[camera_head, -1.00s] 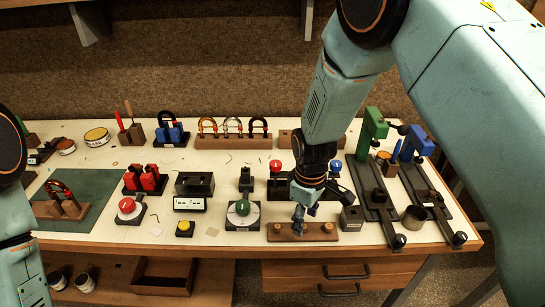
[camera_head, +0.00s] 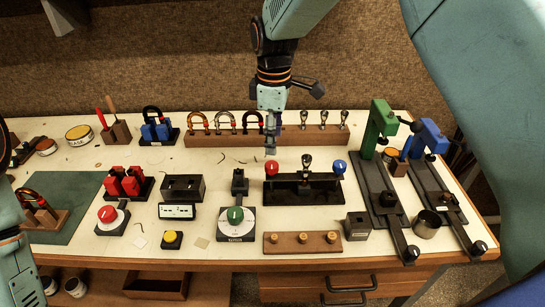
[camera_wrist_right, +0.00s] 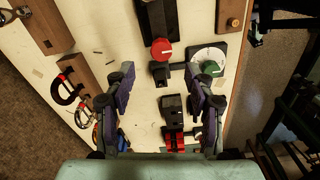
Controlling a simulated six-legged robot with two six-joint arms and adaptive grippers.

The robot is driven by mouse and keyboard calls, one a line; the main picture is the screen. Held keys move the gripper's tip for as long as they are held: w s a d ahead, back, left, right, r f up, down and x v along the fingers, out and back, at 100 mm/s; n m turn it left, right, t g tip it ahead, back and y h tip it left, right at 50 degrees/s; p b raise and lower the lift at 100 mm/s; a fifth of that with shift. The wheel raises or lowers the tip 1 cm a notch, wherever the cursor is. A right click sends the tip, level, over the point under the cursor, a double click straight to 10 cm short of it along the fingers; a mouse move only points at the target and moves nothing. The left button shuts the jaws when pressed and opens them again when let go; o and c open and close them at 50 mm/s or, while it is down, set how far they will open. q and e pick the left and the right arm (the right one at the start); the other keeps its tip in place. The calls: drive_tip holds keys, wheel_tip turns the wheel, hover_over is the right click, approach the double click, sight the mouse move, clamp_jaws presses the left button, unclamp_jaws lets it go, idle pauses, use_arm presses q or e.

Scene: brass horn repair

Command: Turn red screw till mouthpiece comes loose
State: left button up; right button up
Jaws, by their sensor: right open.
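A red screw knob (camera_head: 270,168) stands at the left end of a black fixture (camera_head: 290,196), with a blue knob (camera_head: 340,167) at its right end. A dark metal mouthpiece-like piece (camera_head: 307,161) stands upright between them. My right gripper (camera_head: 271,141) points down just behind the red knob, apart from it. In the right wrist view the red knob (camera_wrist_right: 162,50) shows beyond the two spread, empty fingers (camera_wrist_right: 162,76). My left arm shows at the left edge; its gripper is outside the view.
A wooden rack (camera_head: 225,138) of coloured bows and silver pieces stands behind. A wooden strip (camera_head: 284,250) with brass pegs lies in front. A green-knobbed dial (camera_head: 235,216) is front left. Green (camera_head: 380,130) and blue (camera_head: 432,137) clamp stands rise at right.

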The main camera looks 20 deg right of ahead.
sight(272, 164)
drive_tip(key=f, duration=0.6)
drive_tip(key=shift+a+f, duration=0.2)
drive_tip(key=shift+a, duration=0.15)
drive_tip(key=shift+s+d+f, duration=0.2)
drive_tip(key=shift+f, duration=0.25)
drive_tip(key=shift+w+a+f, duration=0.1)
drive_tip(key=shift+w+a, duration=0.15)
drive_tip(key=shift+w, duration=0.05)
drive_tip(key=shift+c, duration=0.6)
drive_tip(key=shift+s+d, duration=0.2)
drive_tip(key=c, duration=0.4)
drive_tip(key=shift+a, duration=0.1)
clamp_jaws()
